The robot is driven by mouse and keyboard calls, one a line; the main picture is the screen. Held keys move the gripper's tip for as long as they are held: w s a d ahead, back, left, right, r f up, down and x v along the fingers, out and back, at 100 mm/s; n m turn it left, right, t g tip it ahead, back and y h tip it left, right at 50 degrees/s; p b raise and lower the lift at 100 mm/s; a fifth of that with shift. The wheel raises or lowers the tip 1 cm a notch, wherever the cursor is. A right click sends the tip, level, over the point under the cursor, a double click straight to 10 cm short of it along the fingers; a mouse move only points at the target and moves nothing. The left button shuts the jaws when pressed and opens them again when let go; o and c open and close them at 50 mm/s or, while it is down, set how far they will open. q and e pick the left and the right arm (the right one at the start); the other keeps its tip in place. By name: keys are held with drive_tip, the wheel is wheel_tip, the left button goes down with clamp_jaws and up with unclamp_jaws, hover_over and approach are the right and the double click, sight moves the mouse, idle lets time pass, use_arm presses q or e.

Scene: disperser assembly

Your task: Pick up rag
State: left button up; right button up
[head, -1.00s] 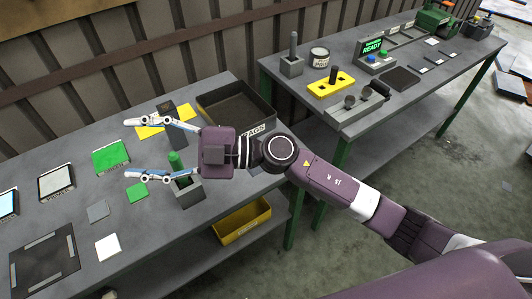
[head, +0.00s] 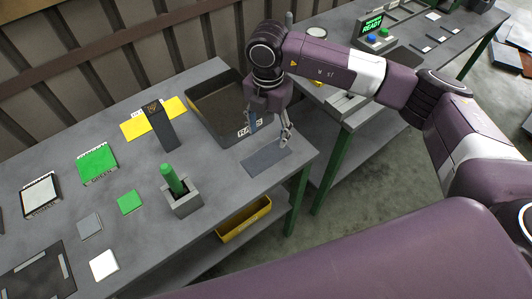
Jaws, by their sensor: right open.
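A flat, dark blue-grey rectangle, which looks like the rag (head: 264,163), lies on the left table near its right end, just in front of the dark bin (head: 200,113). My right gripper (head: 270,138) points down over the rag's back edge. Its two fingers are spread apart with nothing between them. I cannot tell whether the fingertips touch the rag or the table. The gripper and wrist hide part of the bin and part of its front label. My left gripper is out of view.
Left of the rag stand a grey holder (head: 182,204) with a green handle and a dark upright block (head: 159,127) by a yellow plate. Green and white pads lie farther left. A yellow bin (head: 243,220) is below. A second table (head: 345,125) stands at right.

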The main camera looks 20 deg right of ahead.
sight(268, 158)
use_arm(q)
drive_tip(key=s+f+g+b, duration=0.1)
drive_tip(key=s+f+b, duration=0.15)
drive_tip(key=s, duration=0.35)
use_arm(e)
wheel_tip(268, 158, down, 4)
wheel_tip(268, 158, down, 5)
drive_tip(key=b, duration=0.3)
drive_tip(key=shift+a, duration=0.1)
drive_tip(key=shift+w, duration=0.1)
drive_tip(key=shift+f, duration=0.25)
drive_tip(key=shift+r, duration=0.1)
drive_tip(key=c, duration=0.4)
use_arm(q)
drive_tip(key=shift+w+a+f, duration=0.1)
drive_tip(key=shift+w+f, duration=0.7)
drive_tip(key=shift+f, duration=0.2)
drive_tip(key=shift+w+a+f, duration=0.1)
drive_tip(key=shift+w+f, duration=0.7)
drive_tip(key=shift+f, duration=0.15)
use_arm(e)
drive_tip(key=shift+s, duration=0.2)
drive_tip(key=c, duration=1)
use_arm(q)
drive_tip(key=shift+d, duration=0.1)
use_arm(e)
clamp_jaws()
